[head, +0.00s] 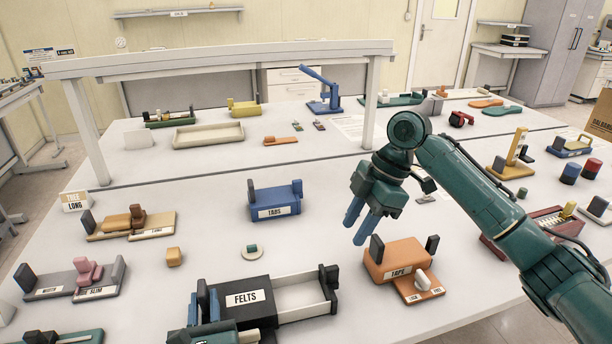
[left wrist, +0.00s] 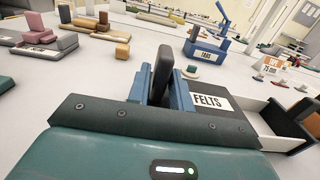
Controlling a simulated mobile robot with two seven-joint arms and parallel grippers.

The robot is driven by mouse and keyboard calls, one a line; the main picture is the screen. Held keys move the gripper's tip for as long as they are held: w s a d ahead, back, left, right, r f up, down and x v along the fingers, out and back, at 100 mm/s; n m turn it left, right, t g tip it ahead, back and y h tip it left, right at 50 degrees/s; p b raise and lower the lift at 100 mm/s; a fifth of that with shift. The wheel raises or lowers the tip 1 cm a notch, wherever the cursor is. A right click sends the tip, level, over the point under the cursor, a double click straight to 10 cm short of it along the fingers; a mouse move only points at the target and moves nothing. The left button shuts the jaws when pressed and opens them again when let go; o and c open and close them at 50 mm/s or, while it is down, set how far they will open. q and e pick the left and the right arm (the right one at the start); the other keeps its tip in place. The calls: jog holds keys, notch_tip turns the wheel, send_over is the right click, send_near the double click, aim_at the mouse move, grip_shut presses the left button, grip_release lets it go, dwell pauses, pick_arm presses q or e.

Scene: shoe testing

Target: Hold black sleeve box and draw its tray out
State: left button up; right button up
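The black sleeve box (head: 243,300) labelled FELTS lies at the front of the table. Its pale tray (head: 303,296) stands partly out of the sleeve's right end, with a dark upright end piece (head: 330,280). In the left wrist view the sleeve (left wrist: 222,118) and the tray (left wrist: 262,127) also show. My left gripper (head: 204,304) is at the sleeve's left end, its blue fingers closed on either side of a black upright tab (left wrist: 161,72). My right gripper (head: 359,219) hangs above the table, up and right of the tray, its blue fingers apart and empty.
An orange TAPE box (head: 396,262) stands right of the tray, below my right gripper. A blue TABS box (head: 274,201) stands behind the sleeve.

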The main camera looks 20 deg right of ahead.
pick_arm(q)
jog(key=o, duration=0.4)
